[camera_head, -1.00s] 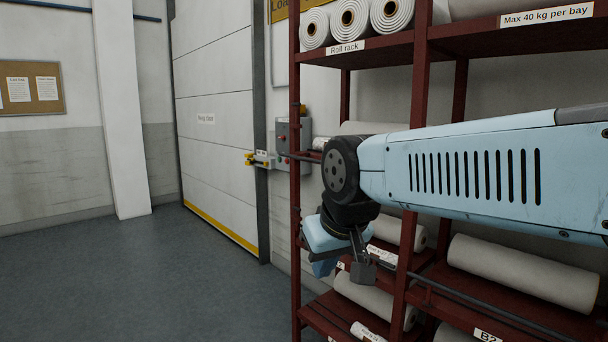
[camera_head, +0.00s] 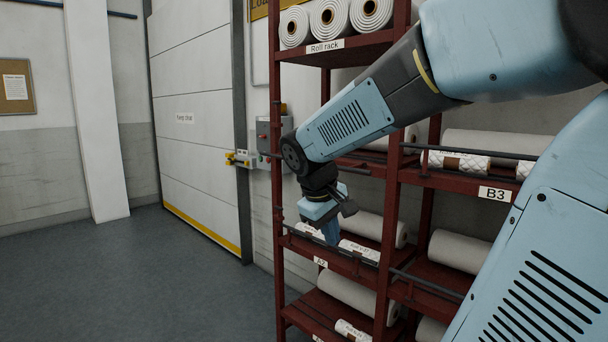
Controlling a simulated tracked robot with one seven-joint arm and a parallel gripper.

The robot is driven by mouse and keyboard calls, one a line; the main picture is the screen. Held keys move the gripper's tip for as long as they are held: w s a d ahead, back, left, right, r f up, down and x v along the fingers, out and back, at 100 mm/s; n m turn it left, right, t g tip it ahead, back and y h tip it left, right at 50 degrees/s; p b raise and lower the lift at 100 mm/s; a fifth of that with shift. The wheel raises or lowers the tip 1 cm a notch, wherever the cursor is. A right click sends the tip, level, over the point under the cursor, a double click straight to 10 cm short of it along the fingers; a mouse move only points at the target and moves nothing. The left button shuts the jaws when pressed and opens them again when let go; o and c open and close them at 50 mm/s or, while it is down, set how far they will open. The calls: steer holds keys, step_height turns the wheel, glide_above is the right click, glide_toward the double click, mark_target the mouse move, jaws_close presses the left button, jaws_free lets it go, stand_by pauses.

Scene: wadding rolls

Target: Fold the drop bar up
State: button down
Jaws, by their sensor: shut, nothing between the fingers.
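Dark drop bars run across the front of the red rack's bays. One lies low across the left bay (camera_head: 362,262), behind and beside my gripper. Another is low across the right bay (camera_head: 432,285), and one runs across the upper right bay (camera_head: 470,151) in front of the rolls. I cannot tell which bar the task means. My gripper (camera_head: 331,238) points down in front of the left bay, near the low left bar. Its fingers look closed and empty. Whether it touches the bar is not clear, as the gripper hides part of it.
The red rack (camera_head: 392,205) holds several wadding rolls (camera_head: 458,250). A grey control box (camera_head: 270,138) and a yellow fitting (camera_head: 236,159) sit beside the roller door (camera_head: 195,145) at left. The floor (camera_head: 130,285) left of the rack is clear.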

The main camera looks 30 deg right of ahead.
steer(key=w+d+f+n+g+h, duration=0.1)
steer(key=w+d+n+g+h, duration=0.15)
steer(key=w+d+h, duration=0.6)
steer(key=w+d+f+n+g+h, duration=0.15)
steer(key=w+d+n, duration=0.35)
steer(key=w, duration=0.8)
steer(key=w+a+f+n+t+h, duration=0.25)
steer(key=w+n+t+h, duration=0.3)
steer(key=w, duration=0.55)
steer(key=w+a+f+n+t+h, duration=0.2)
steer(key=w+f+n+t+h, duration=0.25)
steer(key=w, duration=0.65)
steer(key=w+d+r+n, duration=0.1)
steer(key=w+d+r, duration=0.1)
steer(key=d+r, duration=0.6)
step_height(320, 180, up, 3)
steer(key=shift+w+d+r+n+t, duration=0.1)
steer(key=shift+w+d+n+t, duration=0.05)
steer(key=shift+w+n+t, duration=0.25)
